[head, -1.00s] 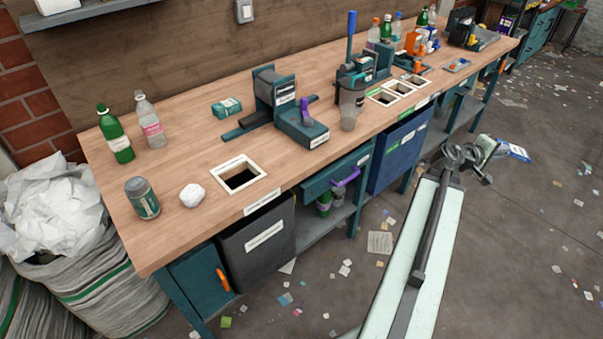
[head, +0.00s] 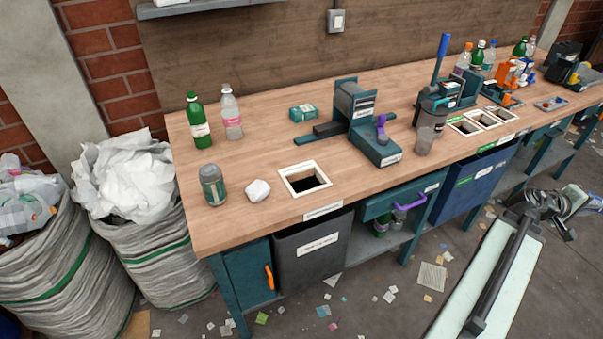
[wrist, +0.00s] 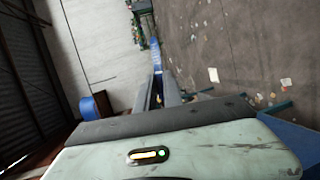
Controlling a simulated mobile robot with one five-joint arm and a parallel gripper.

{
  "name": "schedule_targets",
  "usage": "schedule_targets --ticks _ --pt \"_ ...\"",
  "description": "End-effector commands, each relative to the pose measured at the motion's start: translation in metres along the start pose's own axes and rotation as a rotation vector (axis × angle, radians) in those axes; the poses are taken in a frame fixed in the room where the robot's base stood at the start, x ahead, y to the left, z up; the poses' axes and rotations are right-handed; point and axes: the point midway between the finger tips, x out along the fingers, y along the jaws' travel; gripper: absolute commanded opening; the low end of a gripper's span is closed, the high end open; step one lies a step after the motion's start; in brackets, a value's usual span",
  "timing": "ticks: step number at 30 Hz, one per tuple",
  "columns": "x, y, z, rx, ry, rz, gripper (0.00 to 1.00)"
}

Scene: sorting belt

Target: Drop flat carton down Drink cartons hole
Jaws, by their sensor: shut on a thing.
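My gripper (head: 560,212) is at the right edge of the head view, out over the floor in front of the bench. A single white-framed hole (head: 310,193) opens in the near left part of the bench. Another white-framed set of three holes (head: 466,131) lies farther right. The labels are too small to read, so I cannot tell which hole is Drink cartons.
The bench (head: 262,150) carries a can (head: 213,185), a white crumpled lump (head: 257,190), bottles (head: 199,121), a teal packet (head: 304,113) and a press (head: 375,140). A dark bin (head: 313,260) and a blue bin (head: 470,185) stand below. Full sacks stand left. Scraps litter the floor.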

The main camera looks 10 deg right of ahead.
Motion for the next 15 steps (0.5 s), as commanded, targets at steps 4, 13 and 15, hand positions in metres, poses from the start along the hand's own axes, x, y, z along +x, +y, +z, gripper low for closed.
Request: schedule_targets --ticks 4,13,15 --pt "-0.002 0.011 0.0 0.0 0.0 0.0 0.0" --pt "-0.018 0.087 0.0 0.0 0.0 0.0 0.0" --pt "-0.02 0.101 0.0 0.0 0.0 0.0 0.0"
